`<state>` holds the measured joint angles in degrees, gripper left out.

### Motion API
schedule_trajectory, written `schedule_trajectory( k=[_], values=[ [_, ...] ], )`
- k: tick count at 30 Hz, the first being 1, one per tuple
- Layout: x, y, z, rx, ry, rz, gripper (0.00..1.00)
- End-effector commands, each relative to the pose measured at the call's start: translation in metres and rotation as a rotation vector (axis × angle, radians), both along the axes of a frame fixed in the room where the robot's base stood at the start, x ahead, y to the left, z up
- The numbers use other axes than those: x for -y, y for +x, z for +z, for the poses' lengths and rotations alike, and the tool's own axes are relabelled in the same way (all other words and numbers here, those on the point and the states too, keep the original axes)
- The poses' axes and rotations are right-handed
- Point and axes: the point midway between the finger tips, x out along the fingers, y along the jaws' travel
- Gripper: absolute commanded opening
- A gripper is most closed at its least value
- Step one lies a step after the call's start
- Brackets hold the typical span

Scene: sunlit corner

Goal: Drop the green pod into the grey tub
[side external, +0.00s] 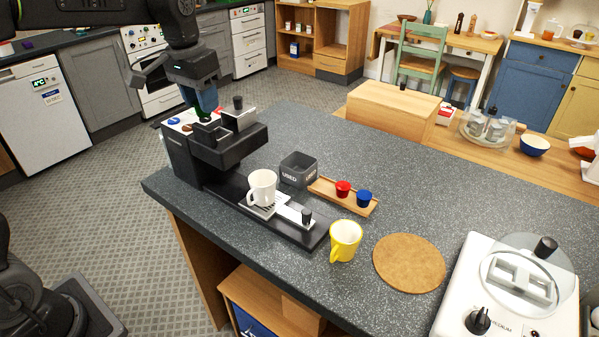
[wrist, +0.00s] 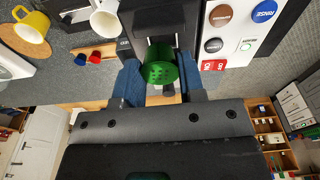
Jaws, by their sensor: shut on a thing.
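The green pod (wrist: 160,64) is between the blue-padded fingers of my gripper (wrist: 160,78) in the wrist view, its dotted end facing the camera. My gripper (side external: 204,100) is shut on it, just above the top of the black coffee machine (side external: 228,148) in the side view, where the fingers largely hide the pod. The grey tub (side external: 298,170), an open square box marked USED, stands on the counter to the right of the machine. My gripper is left of the tub and higher. In the wrist view only a small part of the tub seems to show beside the machine.
A white mug (side external: 262,187) stands on the machine's drip tray. A wooden tray (side external: 328,195) with a red pod (side external: 343,189) and a blue pod (side external: 364,198) lies beside the tub. A yellow mug (side external: 345,241), round cork mat (side external: 409,263) and white appliance (side external: 505,290) stand further right.

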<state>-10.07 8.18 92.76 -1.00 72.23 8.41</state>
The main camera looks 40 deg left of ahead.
Motion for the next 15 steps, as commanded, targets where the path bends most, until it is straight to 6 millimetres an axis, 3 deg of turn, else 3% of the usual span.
schedule_trajectory(
  k=[3,15],
  values=[
    [0.027,0.004,-0.012,-0.003,-0.001,-0.044,0.15],
    [0.058,0.085,-0.029,-0.003,-0.001,0.038,0.15]
  ],
)
